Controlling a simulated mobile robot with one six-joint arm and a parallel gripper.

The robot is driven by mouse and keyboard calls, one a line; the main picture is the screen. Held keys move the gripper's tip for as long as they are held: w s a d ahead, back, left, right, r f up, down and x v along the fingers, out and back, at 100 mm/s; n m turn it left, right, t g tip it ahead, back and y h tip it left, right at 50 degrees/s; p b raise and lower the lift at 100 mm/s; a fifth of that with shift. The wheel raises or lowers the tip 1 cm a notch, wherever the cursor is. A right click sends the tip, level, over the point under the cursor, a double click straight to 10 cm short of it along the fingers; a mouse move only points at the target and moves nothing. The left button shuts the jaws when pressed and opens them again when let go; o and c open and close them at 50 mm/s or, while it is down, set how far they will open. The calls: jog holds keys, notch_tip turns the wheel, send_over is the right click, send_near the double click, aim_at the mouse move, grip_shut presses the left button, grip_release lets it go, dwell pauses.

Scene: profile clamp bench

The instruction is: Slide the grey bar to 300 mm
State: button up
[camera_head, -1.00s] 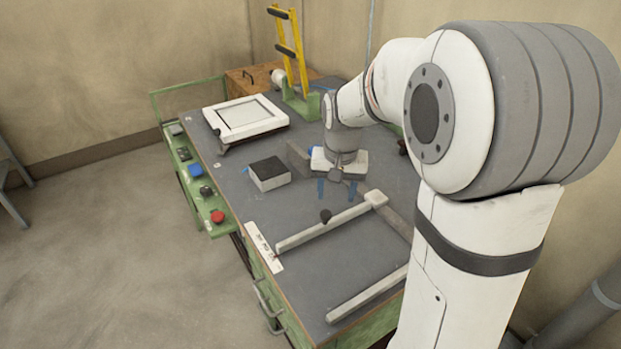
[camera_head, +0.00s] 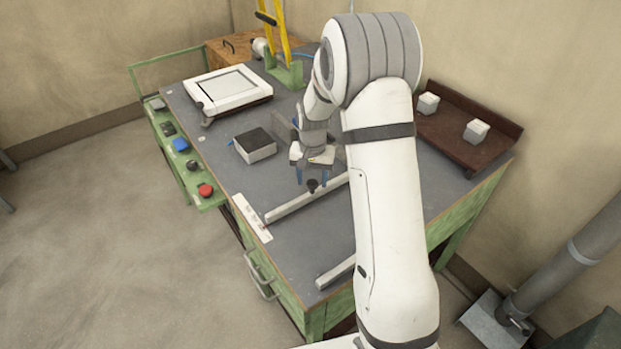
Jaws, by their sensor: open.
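A long light grey bar (camera_head: 290,208) lies across the grey bench top, with a black knob (camera_head: 313,186) standing on it. Its left end is beside a white scale strip (camera_head: 252,217) with marks too small to read. My gripper (camera_head: 312,177) points down with its blue fingers apart, just above or around the knob; I cannot tell whether they touch it. A second pale bar (camera_head: 335,273) lies nearer the front edge. My arm hides the right ends of both bars.
A white box with a dark top (camera_head: 255,146) and a white framed panel (camera_head: 227,90) stand further back. A yellow rack (camera_head: 274,36) rises behind. A green side shelf (camera_head: 207,199) holds buttons. A brown tray (camera_head: 455,134) with two pale blocks is at right.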

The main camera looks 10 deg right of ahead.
jog(key=shift+f, duration=0.55)
grip_shut()
